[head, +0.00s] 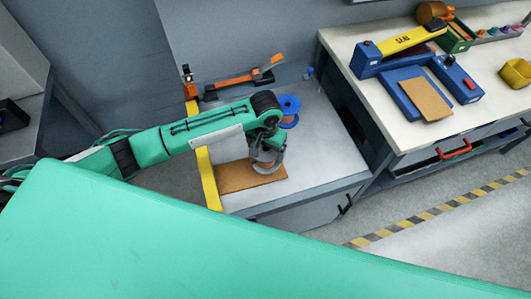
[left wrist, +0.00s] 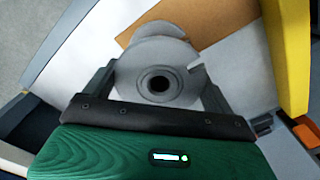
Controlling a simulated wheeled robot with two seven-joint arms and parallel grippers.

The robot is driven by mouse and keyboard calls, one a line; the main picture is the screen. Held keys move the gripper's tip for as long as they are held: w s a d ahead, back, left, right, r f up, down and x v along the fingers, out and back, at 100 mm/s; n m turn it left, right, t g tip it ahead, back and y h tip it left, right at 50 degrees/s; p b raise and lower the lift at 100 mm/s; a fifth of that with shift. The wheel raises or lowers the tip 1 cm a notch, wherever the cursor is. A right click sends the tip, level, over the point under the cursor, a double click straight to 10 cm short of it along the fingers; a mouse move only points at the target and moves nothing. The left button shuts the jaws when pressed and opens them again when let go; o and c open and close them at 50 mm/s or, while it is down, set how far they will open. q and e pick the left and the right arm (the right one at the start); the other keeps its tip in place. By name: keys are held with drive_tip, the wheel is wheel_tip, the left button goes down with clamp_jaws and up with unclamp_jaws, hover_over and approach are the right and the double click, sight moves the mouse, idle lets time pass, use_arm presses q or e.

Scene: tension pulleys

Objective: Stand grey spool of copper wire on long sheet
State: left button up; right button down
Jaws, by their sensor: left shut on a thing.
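The grey spool (head: 266,167) is between the fingers of my left gripper (head: 268,154), which is shut on it. In the left wrist view the spool (left wrist: 158,58) shows its round flange and dark centre hole facing the camera, with a finger on each side; no copper wire can be made out. In the head view it is upright over the back right part of the brown long sheet (head: 236,180). The sheet also shows in the left wrist view (left wrist: 205,20), partly hidden by the spool. I cannot tell whether the spool touches the sheet. My right gripper is not in view.
A blue spool (head: 289,104) stands behind my gripper on the grey bench top (head: 335,165). A yellow bar (head: 207,178) edges the bench's left side, and an orange-and-black fixture (head: 235,80) stands at the back. A white table (head: 395,130) with a blue-and-yellow device (head: 400,45) is at right.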

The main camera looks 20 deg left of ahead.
use_arm(q)
wheel_tip(320, 180, down, 3)
drive_tip(key=shift+f, duration=0.45)
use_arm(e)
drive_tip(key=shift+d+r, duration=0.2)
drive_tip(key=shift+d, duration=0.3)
use_arm(q)
drive_tip(key=o, duration=1.3)
wheel_tip(320, 180, up, 12)
drive_tip(key=shift+r+b, duration=0.1)
drive_tip(key=shift+b, duration=0.3)
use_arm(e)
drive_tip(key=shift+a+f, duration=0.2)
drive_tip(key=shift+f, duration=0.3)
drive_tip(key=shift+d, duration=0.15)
